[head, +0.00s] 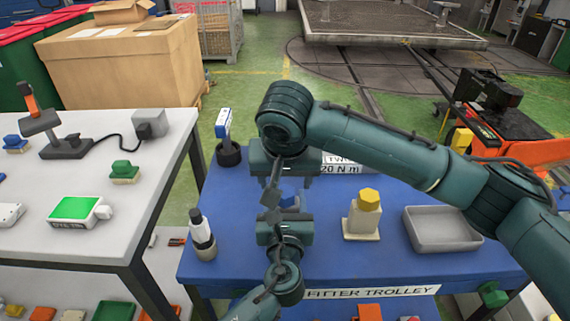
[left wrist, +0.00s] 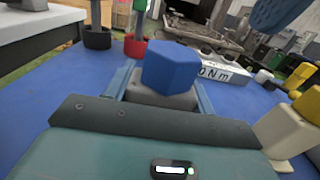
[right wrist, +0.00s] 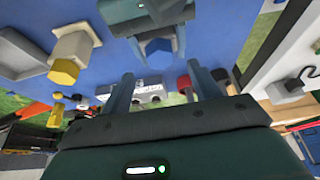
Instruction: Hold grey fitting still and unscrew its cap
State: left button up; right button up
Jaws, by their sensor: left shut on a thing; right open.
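The grey fitting (left wrist: 165,99) stands on the blue trolley with a blue hexagonal cap (left wrist: 172,67) on top. My left gripper (left wrist: 163,95) is shut on the fitting's body, one finger on each side, below the cap. In the head view the cap (head: 290,201) is partly hidden between my two grippers. My right gripper (right wrist: 164,88) is open and empty.
A beige fitting with a yellow cap (head: 368,199) stands to the right, beside an empty grey tray (head: 440,241). A dark-and-white bottle-like item (head: 203,240) and a blue-and-white tool in a black holder (head: 228,152) stand left. A white box marked 20 N m (head: 345,163) lies behind.

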aim_at(286, 192)
jog(key=shift+x, duration=2.4)
jog(key=shift+c, duration=0.5)
jog(key=c, duration=1)
jog(key=n, duration=0.1)
jog(key=n+y, duration=0.1)
jog(key=n, duration=0.1)
jog(key=shift+d+n, duration=0.2)
jog(key=shift+n, duration=0.1)
jog(key=shift+n+g+y, duration=0.3)
jog(key=shift+n+y, duration=0.3)
jog(key=shift+n, duration=0.6)
